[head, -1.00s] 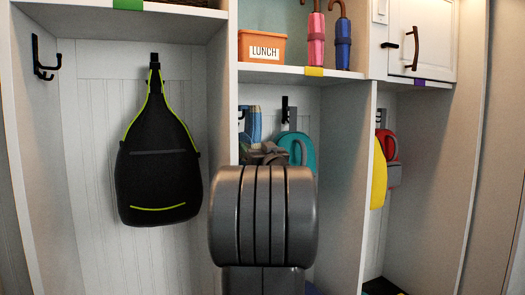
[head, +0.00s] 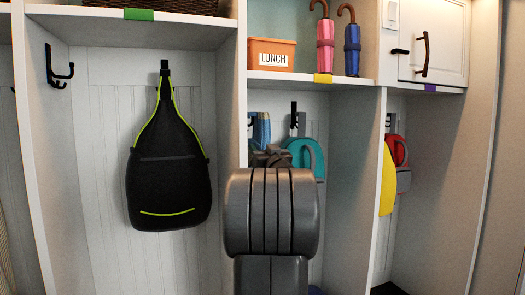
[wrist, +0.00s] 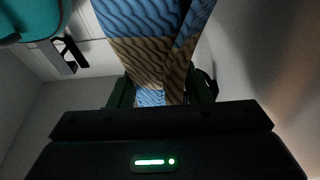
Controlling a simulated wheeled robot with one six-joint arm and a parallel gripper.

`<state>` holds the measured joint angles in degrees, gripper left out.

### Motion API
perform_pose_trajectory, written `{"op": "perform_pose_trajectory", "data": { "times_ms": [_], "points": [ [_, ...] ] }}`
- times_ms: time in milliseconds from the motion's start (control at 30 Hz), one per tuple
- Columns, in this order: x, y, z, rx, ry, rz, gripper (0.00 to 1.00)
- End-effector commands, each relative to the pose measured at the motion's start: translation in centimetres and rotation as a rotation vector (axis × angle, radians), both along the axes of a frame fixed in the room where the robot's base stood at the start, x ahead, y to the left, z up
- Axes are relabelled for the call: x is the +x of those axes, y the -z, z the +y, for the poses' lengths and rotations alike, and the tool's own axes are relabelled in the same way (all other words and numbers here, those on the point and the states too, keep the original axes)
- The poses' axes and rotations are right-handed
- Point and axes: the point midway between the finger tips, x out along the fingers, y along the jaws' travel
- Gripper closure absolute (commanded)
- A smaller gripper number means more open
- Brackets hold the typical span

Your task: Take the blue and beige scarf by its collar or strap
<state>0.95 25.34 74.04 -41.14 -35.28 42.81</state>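The blue and beige scarf shows in the head view as a blue patterned strip (head: 261,130) hanging in the middle cubby, its lower part hidden by my arm. In the wrist view the scarf (wrist: 150,55) fills the upper middle, with wavy blue and beige bands. My gripper (wrist: 163,92) has its dark fingers spread, one on each side of the scarf's narrow visible end. The scarf lies between them; whether they touch it I cannot tell. In the head view my gripper is mostly hidden behind my arm.
A teal bag (head: 308,155) hangs just right of the scarf, also close in the wrist view (wrist: 28,20). A black hook (head: 294,115) is behind. A black backpack (head: 167,170) hangs in the left cubby. Yellow (head: 387,182) and red (head: 399,150) items hang at right.

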Motion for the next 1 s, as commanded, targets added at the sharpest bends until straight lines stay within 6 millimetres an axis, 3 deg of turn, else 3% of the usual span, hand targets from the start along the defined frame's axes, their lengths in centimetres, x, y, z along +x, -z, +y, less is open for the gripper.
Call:
{"op": "perform_pose_trajectory", "data": {
  "times_ms": [67,433,1000],
  "points": [
    [0.0,0.1,0.0,0.0,0.0,0.001,0.93],
    [0.0,-0.1,0.0,0.0,0.0,0.001,0.93],
    [0.0,-2.5,0.0,-0.001,-0.001,-0.001,0.94]
  ]
}}
